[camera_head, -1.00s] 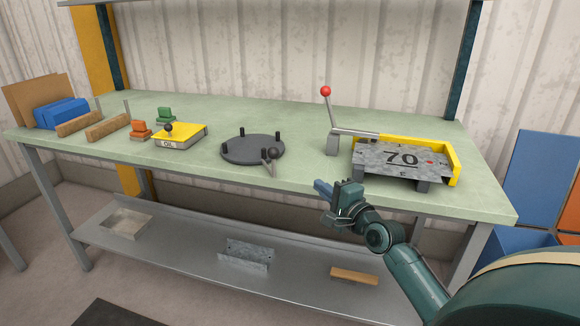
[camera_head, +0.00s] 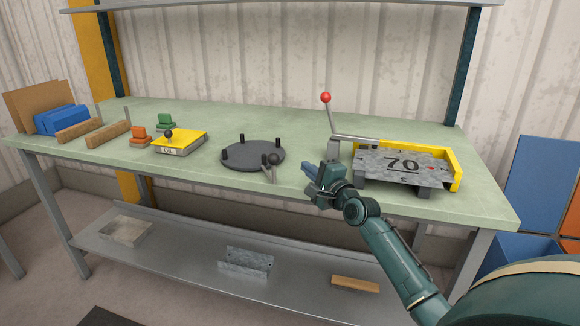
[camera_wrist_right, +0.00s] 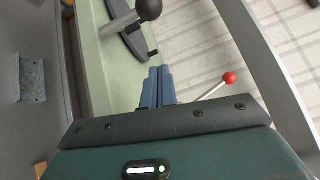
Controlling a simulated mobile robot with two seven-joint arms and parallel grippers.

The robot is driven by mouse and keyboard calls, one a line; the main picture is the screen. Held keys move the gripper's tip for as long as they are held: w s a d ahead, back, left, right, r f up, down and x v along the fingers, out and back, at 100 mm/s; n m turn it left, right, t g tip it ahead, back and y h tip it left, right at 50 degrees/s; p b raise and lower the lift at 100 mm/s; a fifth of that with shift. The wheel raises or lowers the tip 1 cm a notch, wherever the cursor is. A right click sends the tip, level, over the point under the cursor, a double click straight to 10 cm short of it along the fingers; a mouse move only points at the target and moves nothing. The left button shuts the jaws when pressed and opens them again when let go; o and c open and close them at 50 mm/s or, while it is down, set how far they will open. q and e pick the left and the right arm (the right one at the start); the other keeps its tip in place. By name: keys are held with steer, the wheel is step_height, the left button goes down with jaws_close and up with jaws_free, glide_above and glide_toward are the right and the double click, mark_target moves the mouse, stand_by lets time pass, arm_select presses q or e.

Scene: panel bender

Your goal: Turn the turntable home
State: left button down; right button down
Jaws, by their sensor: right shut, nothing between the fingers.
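The turntable (camera_head: 252,155) is a dark grey disc with several black upright pegs, lying on the green bench top left of centre in the head view. A handle with a black ball knob (camera_head: 274,159) stands at its front right edge. In the right wrist view the knob (camera_wrist_right: 148,9) and part of the disc (camera_wrist_right: 127,37) show near the top. My right gripper (camera_head: 308,168) is to the right of the knob, near the bench's front edge, apart from it. Its blue fingers (camera_wrist_right: 158,82) are together and empty. My left gripper is not in view.
Right of the turntable stands the bender with a red-ball lever (camera_head: 326,98) and a grey sheet marked 70 (camera_head: 402,164) in a yellow frame. A yellow box (camera_head: 180,142) sits left of it. The lower shelf (camera_head: 185,256) holds metal parts. Bench top (camera_head: 220,188) before the disc is clear.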

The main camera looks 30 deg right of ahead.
steer(key=shift+w+d, duration=0.1)
steer(key=shift+w, duration=0.9)
steer(key=a, duration=0.1)
steer(key=w+a+p, duration=0.1)
steer(key=a+r, duration=0.1)
steer(key=a, duration=0.1)
steer(key=shift+w+p, duration=0.2)
steer(key=shift+p, duration=0.1)
